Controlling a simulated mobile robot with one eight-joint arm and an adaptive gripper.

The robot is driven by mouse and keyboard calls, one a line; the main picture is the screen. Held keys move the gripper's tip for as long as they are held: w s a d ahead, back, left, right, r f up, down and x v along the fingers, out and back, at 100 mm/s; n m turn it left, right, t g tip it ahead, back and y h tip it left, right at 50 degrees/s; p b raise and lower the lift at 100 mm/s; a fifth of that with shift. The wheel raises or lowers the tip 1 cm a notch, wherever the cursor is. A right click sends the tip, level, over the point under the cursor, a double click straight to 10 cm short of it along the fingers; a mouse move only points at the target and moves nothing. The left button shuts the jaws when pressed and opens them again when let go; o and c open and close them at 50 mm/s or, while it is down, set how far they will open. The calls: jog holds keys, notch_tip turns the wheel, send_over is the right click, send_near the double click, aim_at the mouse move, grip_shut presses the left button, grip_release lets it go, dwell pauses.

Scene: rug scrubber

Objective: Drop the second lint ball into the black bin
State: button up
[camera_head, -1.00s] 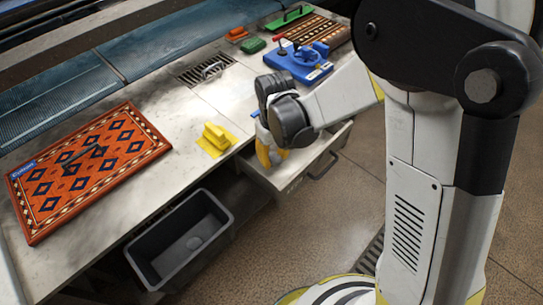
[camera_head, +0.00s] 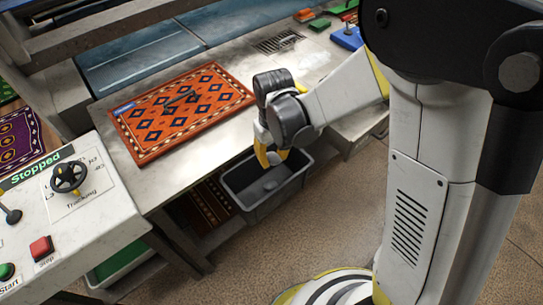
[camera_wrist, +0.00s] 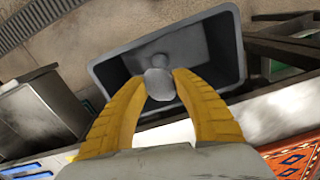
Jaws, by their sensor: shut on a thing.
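My gripper (camera_wrist: 160,98) has its yellow fingers shut on a grey lint ball (camera_wrist: 159,82) in the wrist view. In the head view my gripper (camera_head: 271,160) is over the back left part of the black bin (camera_head: 262,213), and the held ball cannot be made out there. The wrist view shows the held ball in front of the open bin (camera_wrist: 228,55), above its inside. Another grey lint ball (camera_head: 270,185) lies on the bin floor; in the wrist view it (camera_wrist: 160,60) is partly hidden behind the held one.
An orange patterned rug (camera_head: 182,112) lies on the metal counter (camera_head: 115,155) behind the bin. A control panel (camera_head: 70,215) with a wheel and buttons stands at the left. Folded rugs (camera_head: 205,205) are under the counter, left of the bin. The floor in front is clear.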

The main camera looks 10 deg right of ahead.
aim_at(275, 155)
notch_tip(275, 155, down, 5)
jog(key=b, duration=0.3)
jog(key=shift+f+b, duration=0.2)
jog(key=shift+b, duration=0.1)
jog(key=o, duration=0.8)
jog(key=shift+o, duration=0.2)
jog(key=shift+r, duration=0.2)
notch_tip(275, 155, up, 12)
jog(key=shift+f, duration=0.1)
jog(key=shift+d, duration=0.1)
jog(key=shift+s+d+r, duration=0.1)
jog(key=shift+d+r, duration=0.15)
jog(key=s+d+r+m+t, duration=0.4)
jog(key=s+d+r+t, duration=0.3)
jog(key=s+d, duration=0.3)
jog(key=d, duration=0.3)
jog(key=shift+s+r+m, duration=0.3)
jog(key=shift+m, duration=0.1)
